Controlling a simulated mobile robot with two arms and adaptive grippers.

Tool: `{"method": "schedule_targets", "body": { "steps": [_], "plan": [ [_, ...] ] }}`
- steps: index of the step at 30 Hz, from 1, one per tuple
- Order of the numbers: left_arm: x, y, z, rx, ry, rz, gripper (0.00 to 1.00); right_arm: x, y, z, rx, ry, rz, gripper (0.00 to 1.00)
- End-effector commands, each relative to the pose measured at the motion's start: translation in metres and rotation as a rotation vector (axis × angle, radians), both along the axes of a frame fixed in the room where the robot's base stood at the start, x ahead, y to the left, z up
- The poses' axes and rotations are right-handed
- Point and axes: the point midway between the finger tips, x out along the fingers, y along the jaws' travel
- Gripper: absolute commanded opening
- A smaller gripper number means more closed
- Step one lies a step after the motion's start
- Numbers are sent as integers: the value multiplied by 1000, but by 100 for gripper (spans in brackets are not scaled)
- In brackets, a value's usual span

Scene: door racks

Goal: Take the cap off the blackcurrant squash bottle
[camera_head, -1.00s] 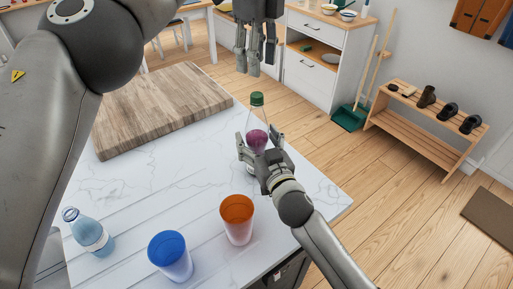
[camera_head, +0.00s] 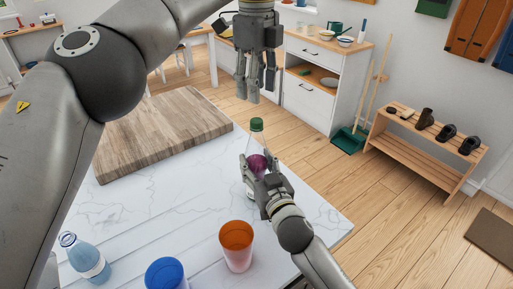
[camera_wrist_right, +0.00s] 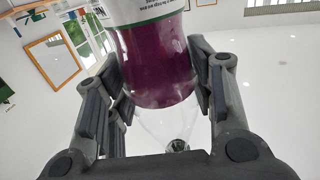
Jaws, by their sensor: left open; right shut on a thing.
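The blackcurrant squash bottle (camera_head: 257,148) stands upright at the far right part of the marble counter, clear with a purple label and a green cap (camera_head: 257,124) on top. My right gripper (camera_head: 262,170) is shut around its lower body; the right wrist view shows the purple part of the bottle (camera_wrist_right: 158,70) between the fingers (camera_wrist_right: 160,85). I cannot tell whether the bottle's base touches the counter. My left gripper (camera_head: 256,92) hangs open and empty, fingers pointing down, above and apart from the green cap.
On the counter (camera_head: 190,215) are an orange cup (camera_head: 237,245), a blue cup (camera_head: 166,274), a blue-tinted bottle (camera_head: 84,258) and a wooden board (camera_head: 160,135). A white cabinet (camera_head: 310,80) and a shoe bench (camera_head: 425,150) stand beyond. The counter's middle is clear.

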Motion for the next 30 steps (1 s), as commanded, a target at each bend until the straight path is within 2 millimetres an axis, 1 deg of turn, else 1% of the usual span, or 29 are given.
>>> {"method": "schedule_targets", "body": {
  "steps": [5, 30],
  "plan": [
    [0, 0, 0, 0, 0, -179, 45, 0, 0, 0, 0, 0, 0, 0],
    [-1, -1, 0, 0, 2, -1715, 45, 0, 0, 0, 0, -1, 0, 0]
  ]
}}
